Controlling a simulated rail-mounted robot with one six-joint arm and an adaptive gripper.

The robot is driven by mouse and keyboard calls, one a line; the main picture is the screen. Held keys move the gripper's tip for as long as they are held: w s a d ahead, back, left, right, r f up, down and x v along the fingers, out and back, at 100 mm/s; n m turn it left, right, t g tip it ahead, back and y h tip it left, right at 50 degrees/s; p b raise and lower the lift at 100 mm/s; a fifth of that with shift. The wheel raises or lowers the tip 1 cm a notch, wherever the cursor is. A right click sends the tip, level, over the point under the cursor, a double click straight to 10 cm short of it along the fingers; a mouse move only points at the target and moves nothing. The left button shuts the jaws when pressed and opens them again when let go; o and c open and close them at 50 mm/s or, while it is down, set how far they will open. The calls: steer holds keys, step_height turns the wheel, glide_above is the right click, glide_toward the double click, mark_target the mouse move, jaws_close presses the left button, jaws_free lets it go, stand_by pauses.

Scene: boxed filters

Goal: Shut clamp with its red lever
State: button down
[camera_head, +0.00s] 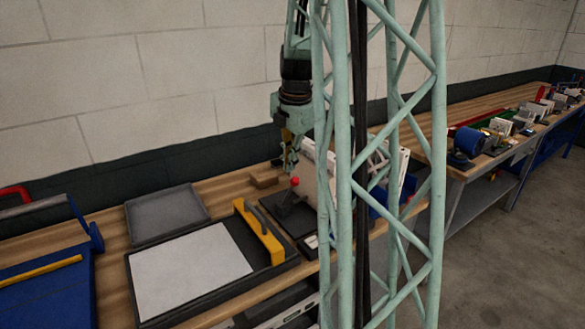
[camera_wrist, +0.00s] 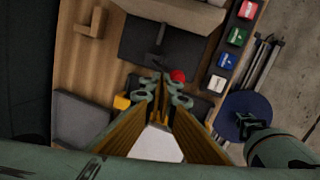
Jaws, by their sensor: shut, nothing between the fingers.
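The clamp's lever shows in the head view as a dark angled piece (camera_head: 284,198) with a red ball knob (camera_head: 295,181) on its end. It stands on a dark base plate (camera_head: 272,211). In the wrist view the red knob (camera_wrist: 178,76) is just beyond and right of my fingertips, and the dark lever (camera_wrist: 158,62) and base plate (camera_wrist: 132,42) lie behind it. My gripper (camera_head: 288,160) points down above the knob, shut and empty; its fingers also show in the wrist view (camera_wrist: 162,88). I cannot tell whether they touch the knob. The mast hides part of the area right of the clamp.
A beige box (camera_wrist: 172,12) stands directly behind the clamp. A black tray with a white sheet (camera_head: 195,270) and yellow bar (camera_head: 258,232) lies left. A grey tray (camera_head: 165,215), wooden block (camera_head: 266,181) and colored labelled bins (camera_wrist: 228,60) are nearby.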

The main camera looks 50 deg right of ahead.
steer(key=s+a+r, duration=0.2)
steer(key=s+r, duration=0.2)
steer(key=r, duration=0.5)
steer(key=shift+p, duration=0.35)
steer(key=shift+a+r, duration=0.1)
steer(key=shift+a, duration=0.05)
stand_by(0.5)
